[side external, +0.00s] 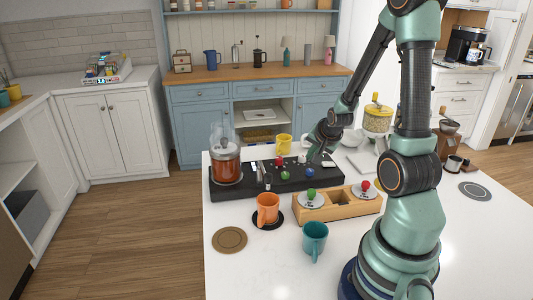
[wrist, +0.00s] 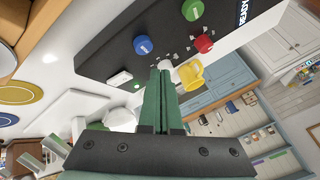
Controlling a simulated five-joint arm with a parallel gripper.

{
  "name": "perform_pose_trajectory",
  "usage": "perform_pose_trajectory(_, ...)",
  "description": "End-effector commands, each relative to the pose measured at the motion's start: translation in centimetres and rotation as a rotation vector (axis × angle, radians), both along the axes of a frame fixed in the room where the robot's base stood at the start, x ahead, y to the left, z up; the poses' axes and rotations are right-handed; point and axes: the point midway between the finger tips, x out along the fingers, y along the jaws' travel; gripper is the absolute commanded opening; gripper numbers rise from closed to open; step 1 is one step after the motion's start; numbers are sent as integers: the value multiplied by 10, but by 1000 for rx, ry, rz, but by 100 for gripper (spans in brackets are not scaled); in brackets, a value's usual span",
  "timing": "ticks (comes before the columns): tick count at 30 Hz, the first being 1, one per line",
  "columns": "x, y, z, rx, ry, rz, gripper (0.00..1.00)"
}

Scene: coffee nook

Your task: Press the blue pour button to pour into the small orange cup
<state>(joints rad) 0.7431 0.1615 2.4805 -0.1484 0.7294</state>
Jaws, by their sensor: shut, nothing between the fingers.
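The blue button (side external: 311,173) is a round knob on the black panel (side external: 240,190) of the dispenser; it also shows in the wrist view (wrist: 143,45). The orange cup (side external: 267,207) stands upright on a black round coaster in front of the panel. My gripper (side external: 309,159) is shut and empty, low over the panel's right part, just behind the blue button in the side view. In the wrist view its fingertips (wrist: 160,70) appear beside a small white piece, apart from the blue knob. I cannot tell whether the tips touch the panel.
A green knob (wrist: 192,10) and red knob (wrist: 203,43) sit near the blue one. A glass pot (side external: 226,163) stands at the panel's left. A wooden box (side external: 340,211), teal cup (side external: 315,237) and yellow mug (side external: 284,144) stand nearby. The front counter is mostly clear.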

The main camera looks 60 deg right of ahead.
Motion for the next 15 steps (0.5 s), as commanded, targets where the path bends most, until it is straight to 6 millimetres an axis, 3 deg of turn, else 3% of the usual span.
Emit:
perform_pose_trajectory(6, 0, 0, -18, 1, 1, 0, 0)
perform_pose_trajectory(15, 0, 0, -21, -1, -1, 0, 0)
